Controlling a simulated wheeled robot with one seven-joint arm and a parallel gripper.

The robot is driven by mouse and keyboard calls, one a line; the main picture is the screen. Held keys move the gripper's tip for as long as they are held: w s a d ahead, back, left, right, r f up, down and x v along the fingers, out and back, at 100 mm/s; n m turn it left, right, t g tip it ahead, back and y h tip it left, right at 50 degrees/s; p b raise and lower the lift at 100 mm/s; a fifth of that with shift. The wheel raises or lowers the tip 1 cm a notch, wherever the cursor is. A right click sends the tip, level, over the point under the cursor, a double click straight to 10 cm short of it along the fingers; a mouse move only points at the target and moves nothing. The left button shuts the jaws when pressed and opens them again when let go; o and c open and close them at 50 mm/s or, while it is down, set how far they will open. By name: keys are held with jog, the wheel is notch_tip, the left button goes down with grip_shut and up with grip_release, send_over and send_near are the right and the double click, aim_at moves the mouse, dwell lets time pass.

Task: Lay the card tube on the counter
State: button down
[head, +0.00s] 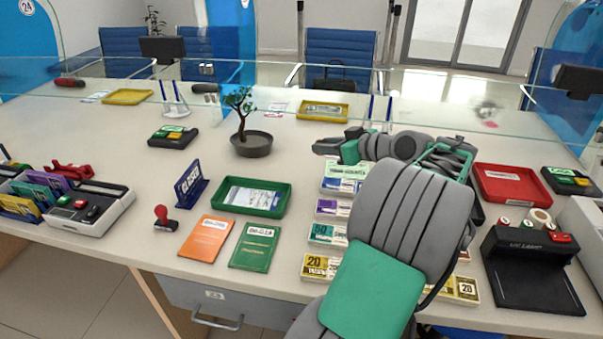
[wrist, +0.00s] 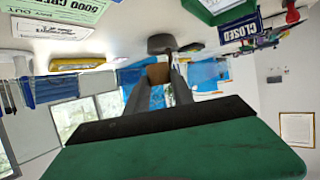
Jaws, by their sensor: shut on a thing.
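The card tube (wrist: 158,72) shows in the wrist view as a small brown piece between my two dark fingers. My gripper (wrist: 161,82) is shut on it. In the head view my gripper (head: 325,147) points left over the counter (head: 320,115), right of the potted bonsai. I cannot make out the tube there. The wrist view is tilted, with the counter along its top, and the tube looks apart from the counter top.
A bonsai pot (head: 252,146) and a green tray (head: 253,197) stand left of my gripper. Banknote stacks (head: 327,234) lie in front, partly hidden by my arm. A red tray (head: 514,185) is right, a yellow tray (head: 323,111) behind.

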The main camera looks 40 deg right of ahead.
jog(key=w+f, duration=0.2)
jog(key=f, duration=0.1)
jog(key=w+a+f, duration=0.1)
jog(key=w+f, duration=0.2)
jog(key=w+f+b, duration=0.1)
jog(key=w+f, duration=0.1)
jog(key=f, duration=0.1)
jog(key=shift+w+a+f, duration=0.2)
jog(key=shift+w+f, duration=0.05)
jog(key=shift+f, duration=0.35)
jog(key=shift+f, duration=0.1)
jog(key=shift+f+b, duration=0.55)
jog(key=shift+b, duration=0.2)
jog(key=c, duration=1.1)
grip_release()
jog(key=shift+r, duration=0.15)
